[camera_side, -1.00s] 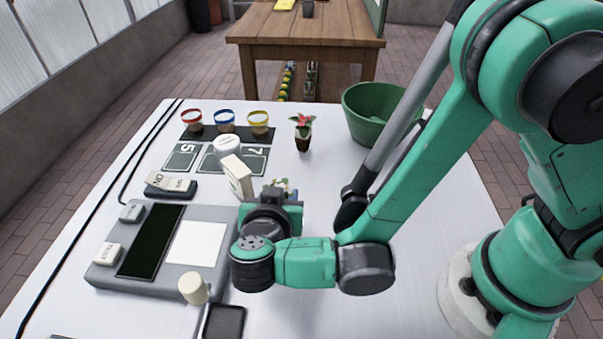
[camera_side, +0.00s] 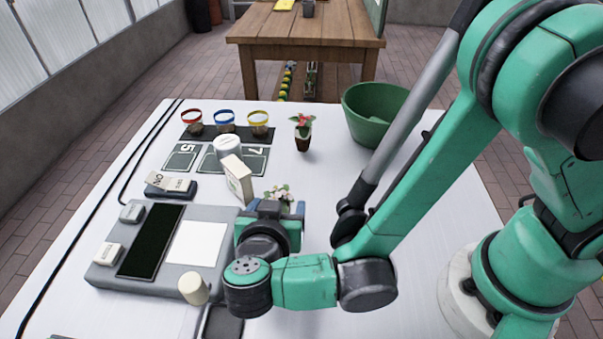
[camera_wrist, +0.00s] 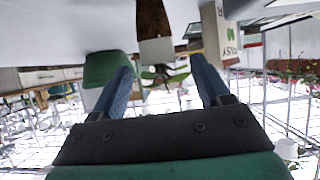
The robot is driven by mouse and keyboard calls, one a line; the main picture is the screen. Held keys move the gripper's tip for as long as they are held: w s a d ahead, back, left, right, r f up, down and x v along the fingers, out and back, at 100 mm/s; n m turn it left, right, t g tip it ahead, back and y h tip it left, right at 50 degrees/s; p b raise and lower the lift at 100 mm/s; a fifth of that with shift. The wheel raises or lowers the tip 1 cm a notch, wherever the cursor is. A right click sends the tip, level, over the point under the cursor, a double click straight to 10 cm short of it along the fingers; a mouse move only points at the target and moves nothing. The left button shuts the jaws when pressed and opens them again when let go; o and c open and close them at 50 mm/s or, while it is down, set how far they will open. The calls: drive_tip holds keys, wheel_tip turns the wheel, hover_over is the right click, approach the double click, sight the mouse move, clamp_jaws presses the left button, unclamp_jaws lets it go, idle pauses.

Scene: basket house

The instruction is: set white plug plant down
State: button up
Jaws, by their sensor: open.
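The white plug plant (camera_side: 280,192) has white flowers and green leaves. It is on the white table, just beyond my gripper (camera_side: 278,207), which hides its lower part in the side view. In the wrist view, which is upside down, its brown plug (camera_wrist: 157,50) and green leaves show beyond my gripper (camera_wrist: 160,78). My two blue fingers are spread apart, with a gap on both sides of the plant. My gripper is open and holds nothing.
A white box (camera_side: 237,179) stands close left of the plant. A red-flowered plug plant (camera_side: 303,132) and a green tub (camera_side: 374,115) stand farther back. A grey scale-like device (camera_side: 215,217) lies left of my gripper. Table to the plant's right is mostly clear.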

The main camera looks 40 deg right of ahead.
sight(287, 211)
drive_tip(key=v, duration=0.4)
drive_tip(key=shift+a, duration=0.1)
drive_tip(key=shift+s+r, duration=0.15)
drive_tip(key=shift+r, duration=0.05)
drive_tip(key=w+d+n, duration=0.1)
drive_tip(key=d+r+g+y, duration=0.1)
drive_tip(key=d, duration=0.1)
drive_tip(key=w+d+r+n+g, duration=0.1)
drive_tip(key=shift+w+d+n+y, duration=0.15)
drive_tip(key=shift+w+n+y, duration=0.15)
drive_tip(key=shift+w, duration=0.05)
drive_tip(key=d+r+n+y, duration=0.2)
drive_tip(key=d+n+y, duration=0.1)
drive_tip(key=d, duration=0.3)
drive_tip(key=s+d+r+n+y, duration=0.1)
drive_tip(key=d+r+n+y, duration=0.2)
drive_tip(key=d, duration=0.4)
drive_tip(key=shift+s+d+y, duration=0.2)
drive_tip(key=shift+s+y, duration=0.1)
drive_tip(key=shift+y, duration=0.3)
